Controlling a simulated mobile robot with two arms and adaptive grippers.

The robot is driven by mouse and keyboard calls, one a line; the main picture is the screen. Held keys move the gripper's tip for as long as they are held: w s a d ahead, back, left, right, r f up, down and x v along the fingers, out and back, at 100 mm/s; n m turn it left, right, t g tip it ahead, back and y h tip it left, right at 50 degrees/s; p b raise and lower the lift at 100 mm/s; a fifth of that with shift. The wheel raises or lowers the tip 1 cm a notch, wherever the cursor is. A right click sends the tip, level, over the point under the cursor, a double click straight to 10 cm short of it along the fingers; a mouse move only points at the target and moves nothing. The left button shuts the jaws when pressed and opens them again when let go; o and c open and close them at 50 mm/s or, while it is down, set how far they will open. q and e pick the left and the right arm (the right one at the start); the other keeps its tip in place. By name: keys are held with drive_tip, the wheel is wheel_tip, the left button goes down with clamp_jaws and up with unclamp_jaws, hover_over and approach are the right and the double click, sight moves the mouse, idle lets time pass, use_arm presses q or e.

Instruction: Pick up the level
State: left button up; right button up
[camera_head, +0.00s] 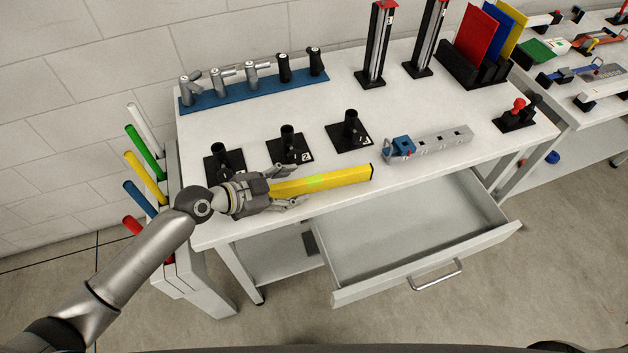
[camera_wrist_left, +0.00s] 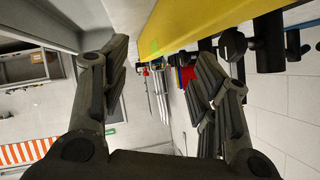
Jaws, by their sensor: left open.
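The level is a yellow bar (camera_head: 325,180) with a black end cap and a green vial. It lies on the white table near its front edge, above the open drawer. My left gripper (camera_head: 288,187) is at the level's left end, its fingers open and spread on either side of it. In the left wrist view the level (camera_wrist_left: 195,22) shows at the top, and the open fingers (camera_wrist_left: 160,85) have a clear gap between them. The fingers partly hide the level's left end in the head view. My right gripper is not in view.
The white table (camera_head: 420,185) holds black numbered stands (camera_head: 290,148) behind the level and a grey rail with a blue block (camera_head: 430,145) to the right. An open, empty drawer (camera_head: 420,235) juts out in front. Coloured rods (camera_head: 145,177) stand at the left side.

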sight(310, 182)
use_arm(q)
drive_tip(key=shift+w+d+f, duration=0.3)
drive_tip(key=shift+d, duration=0.25)
drive_tip(key=shift+w+d+f+p, duration=0.1)
drive_tip(key=shift+w+d+p, duration=0.15)
drive_tip(key=shift+d+p, duration=0.15)
drive_tip(key=p+x, duration=0.1)
drive_tip(key=x, duration=0.2)
drive_tip(key=shift+w+d+f, duration=0.3)
drive_tip(key=shift+d+f, duration=0.1)
drive_tip(key=shift+d, duration=0.05)
drive_tip(key=shift+c, duration=1)
clamp_jaws()
